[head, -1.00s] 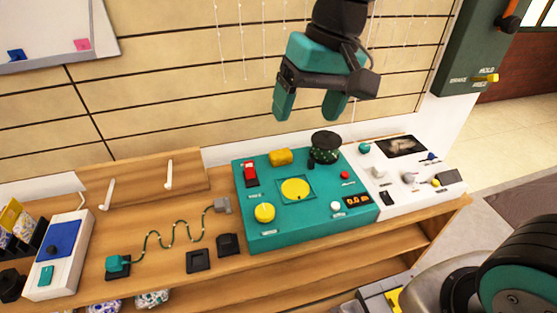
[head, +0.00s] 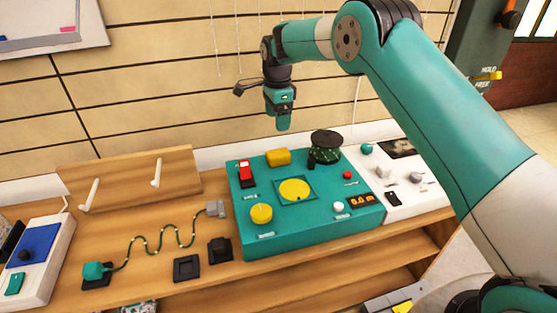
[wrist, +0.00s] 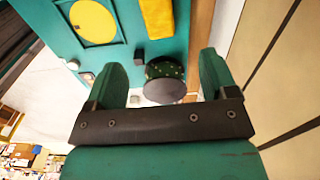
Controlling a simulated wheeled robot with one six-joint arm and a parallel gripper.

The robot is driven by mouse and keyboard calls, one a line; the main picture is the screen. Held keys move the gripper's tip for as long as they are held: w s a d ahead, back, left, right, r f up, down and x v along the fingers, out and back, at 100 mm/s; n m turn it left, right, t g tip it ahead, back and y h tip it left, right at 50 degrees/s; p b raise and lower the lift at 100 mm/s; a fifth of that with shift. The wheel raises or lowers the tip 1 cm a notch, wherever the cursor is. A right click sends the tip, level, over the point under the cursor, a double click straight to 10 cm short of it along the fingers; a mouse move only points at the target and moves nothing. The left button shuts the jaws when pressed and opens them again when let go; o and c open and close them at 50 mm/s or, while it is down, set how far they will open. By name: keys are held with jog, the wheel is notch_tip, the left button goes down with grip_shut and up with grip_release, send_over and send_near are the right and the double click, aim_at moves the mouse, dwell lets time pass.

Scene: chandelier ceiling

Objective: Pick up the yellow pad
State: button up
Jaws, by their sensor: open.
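The yellow pad (head: 279,157) is a small rounded block at the back edge of the teal panel (head: 310,222). It also shows at the top of the wrist view (wrist: 157,17). My gripper (head: 283,126) hangs above the panel's back edge, over the pad and apart from it. In the wrist view my gripper (wrist: 163,82) is open, with nothing gripped. A dark speckled round canister (wrist: 163,70) shows between its fingers, farther down; in the head view the canister (head: 325,147) stands right of the pad.
The panel also carries a flat yellow disc (head: 294,190), a yellow knob (head: 261,213) and a red switch (head: 244,171). A white panel (head: 412,190) adjoins it at right. A wooden rack with pegs (head: 130,182) stands at left. The wall is close behind.

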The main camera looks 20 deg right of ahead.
aim_at(278, 153)
notch_tip(278, 153, down, 8)
jog(key=shift+f, duration=0.15)
notch_tip(278, 153, down, 5)
jog(key=shift+s+d+f, duration=0.1)
jog(key=shift+s+d, duration=0.05)
jog(key=c, duration=1)
